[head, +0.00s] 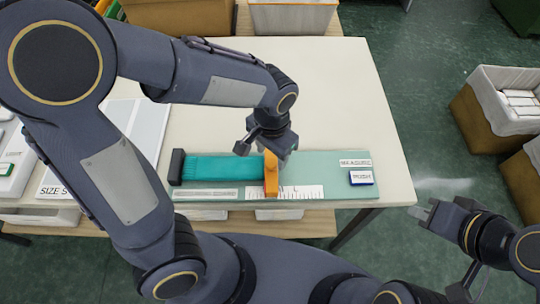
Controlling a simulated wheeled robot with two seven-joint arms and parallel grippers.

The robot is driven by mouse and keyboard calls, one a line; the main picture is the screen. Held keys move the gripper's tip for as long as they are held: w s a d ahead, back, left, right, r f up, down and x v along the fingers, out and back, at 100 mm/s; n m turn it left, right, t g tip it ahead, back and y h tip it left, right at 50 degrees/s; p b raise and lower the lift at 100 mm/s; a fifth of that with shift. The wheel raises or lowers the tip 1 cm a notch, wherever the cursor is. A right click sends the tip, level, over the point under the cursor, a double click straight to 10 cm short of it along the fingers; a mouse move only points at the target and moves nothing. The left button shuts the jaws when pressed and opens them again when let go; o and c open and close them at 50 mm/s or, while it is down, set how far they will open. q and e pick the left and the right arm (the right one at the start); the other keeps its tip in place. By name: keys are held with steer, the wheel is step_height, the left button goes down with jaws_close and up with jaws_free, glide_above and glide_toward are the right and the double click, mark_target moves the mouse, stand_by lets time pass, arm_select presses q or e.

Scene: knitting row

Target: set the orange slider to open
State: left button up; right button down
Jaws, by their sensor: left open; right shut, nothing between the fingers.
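The orange slider (271,180) stands upright across a pale green board (330,166) on the table. It sits at the right end of a teal strip (222,168), above the left part of a white printed scale (300,192). My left gripper (262,150) is open at the slider's far end, pointing down. It partly hides that end, and I cannot tell whether the fingers touch it. My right gripper (424,212) is shut and empty, off the table's right edge, well away from the board.
A dark end block (177,167) stands at the board's left end. A small blue-edged tag (361,177) and a white label (355,162) lie at its right. The cream table (345,85) is clear behind the board.

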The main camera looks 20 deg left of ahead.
mark_target(271, 162)
arm_select(q)
steer(key=shift+f, duration=1.5)
jaws_close()
